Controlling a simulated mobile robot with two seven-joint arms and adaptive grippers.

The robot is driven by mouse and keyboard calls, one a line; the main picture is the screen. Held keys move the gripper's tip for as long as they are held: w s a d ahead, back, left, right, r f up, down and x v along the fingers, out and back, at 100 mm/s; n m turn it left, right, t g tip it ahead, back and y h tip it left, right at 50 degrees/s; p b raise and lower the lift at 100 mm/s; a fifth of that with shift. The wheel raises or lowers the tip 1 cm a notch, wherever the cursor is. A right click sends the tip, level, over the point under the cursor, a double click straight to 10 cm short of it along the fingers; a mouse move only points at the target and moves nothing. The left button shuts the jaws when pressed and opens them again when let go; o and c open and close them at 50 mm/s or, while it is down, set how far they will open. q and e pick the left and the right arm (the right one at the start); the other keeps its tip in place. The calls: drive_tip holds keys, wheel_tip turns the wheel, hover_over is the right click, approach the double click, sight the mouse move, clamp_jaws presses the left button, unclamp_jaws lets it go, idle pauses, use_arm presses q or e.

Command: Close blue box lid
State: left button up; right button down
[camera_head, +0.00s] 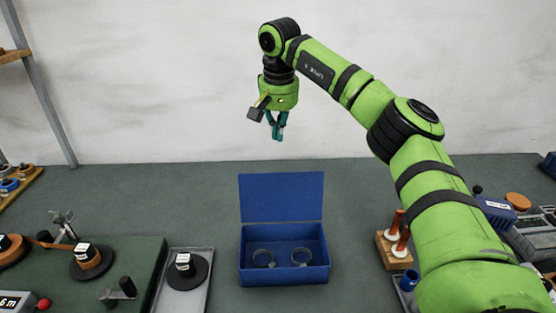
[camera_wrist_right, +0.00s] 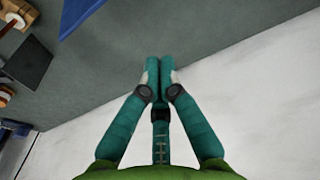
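The blue box (camera_head: 285,275) stands on the dark green table in the head view, with two clear rings inside it. Its blue lid (camera_head: 281,197) stands open, upright at the back edge of the box. My right gripper (camera_head: 277,136) hangs in the air above and behind the lid, pointing down and clear of it. Its teal fingers look closed together with nothing between them, as the right wrist view also shows (camera_wrist_right: 159,62). A blue corner, probably the lid (camera_wrist_right: 78,14), shows at the top of the wrist view. My left gripper is not in view.
Left of the box is a grey tray (camera_head: 184,290) with a black spool, and a green board (camera_head: 130,262) with spools and small tools. Right of it is a wooden block (camera_head: 392,252) with copper-coloured rods. The table behind the lid is clear.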

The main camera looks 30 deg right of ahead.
sight(281, 195)
use_arm(q)
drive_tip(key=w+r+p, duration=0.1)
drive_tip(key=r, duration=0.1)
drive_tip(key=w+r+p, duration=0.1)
drive_tip(key=p, duration=0.1)
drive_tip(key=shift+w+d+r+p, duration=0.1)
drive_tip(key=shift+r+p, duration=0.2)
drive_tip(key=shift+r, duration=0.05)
use_arm(e)
wheel_tip(281, 195, down, 9)
drive_tip(key=s+a, duration=0.1)
drive_tip(key=s, duration=0.1)
drive_tip(key=shift+a+r, duration=0.15)
